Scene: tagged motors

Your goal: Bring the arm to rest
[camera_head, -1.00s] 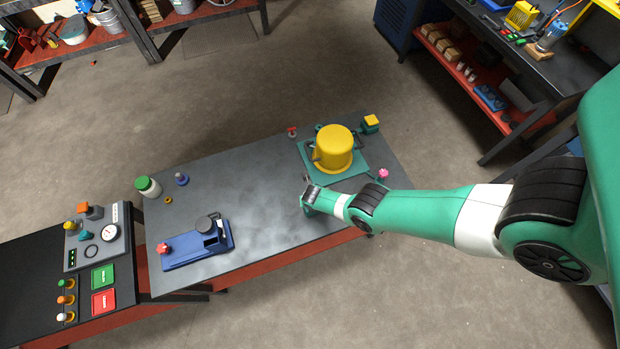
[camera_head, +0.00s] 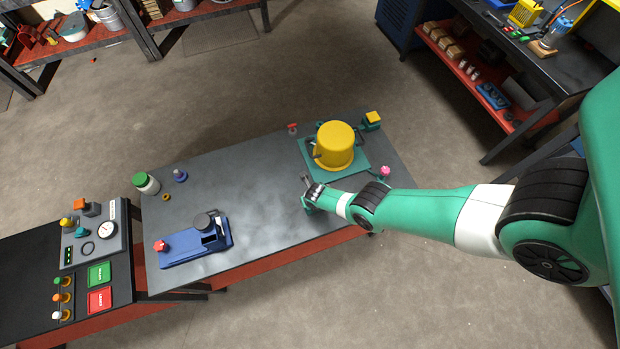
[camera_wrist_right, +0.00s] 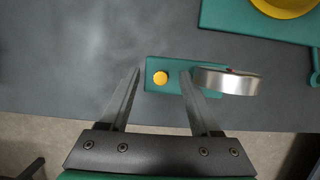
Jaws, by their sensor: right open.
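My right arm reaches in from the right in the head view, and its gripper (camera_head: 306,189) is over the front edge of the grey table (camera_head: 250,215). In the right wrist view the right gripper (camera_wrist_right: 160,80) is open, its two fingers apart with nothing held between them. Beyond and partly between the fingertips is a teal block with a yellow round button (camera_wrist_right: 160,78) and a silver ring-like part (camera_wrist_right: 227,82). I cannot tell whether a finger touches it. My left gripper is not in view.
A yellow motor (camera_head: 336,146) stands on a teal plate (camera_head: 352,178). A blue fixture (camera_head: 190,250), a green-lidded jar (camera_head: 146,183) and small knobs stand at the table's left. A control panel (camera_head: 97,245) adjoins it on the left. The table's middle is clear.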

